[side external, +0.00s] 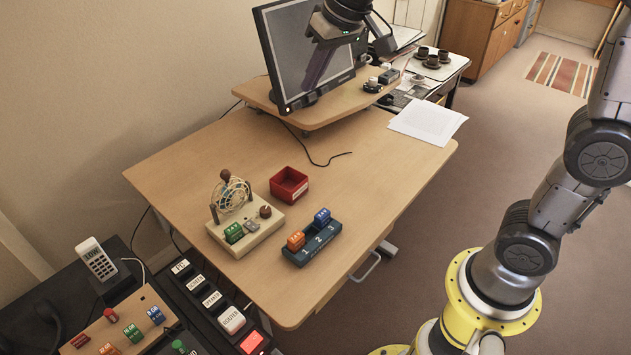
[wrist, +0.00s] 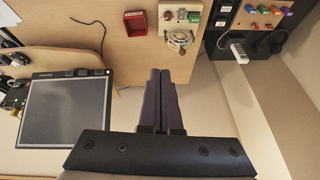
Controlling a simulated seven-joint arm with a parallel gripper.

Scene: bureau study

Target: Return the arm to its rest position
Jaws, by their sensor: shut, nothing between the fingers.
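My gripper (side external: 318,64) is up in front of the monitor (side external: 310,50) at the back of the desk in the side view. In the wrist view my gripper (wrist: 161,74) has its two dark fingers side by side, shut with nothing between them. The fingers point over the edge of the desk (wrist: 140,75), and the floor shows beside them. The monitor is at the left in the wrist view (wrist: 62,112). My gripper appears clear of the desk top; its exact gap to the monitor I cannot tell.
A dark console (side external: 150,310) stands at the front left. The desk's right part is mostly clear.

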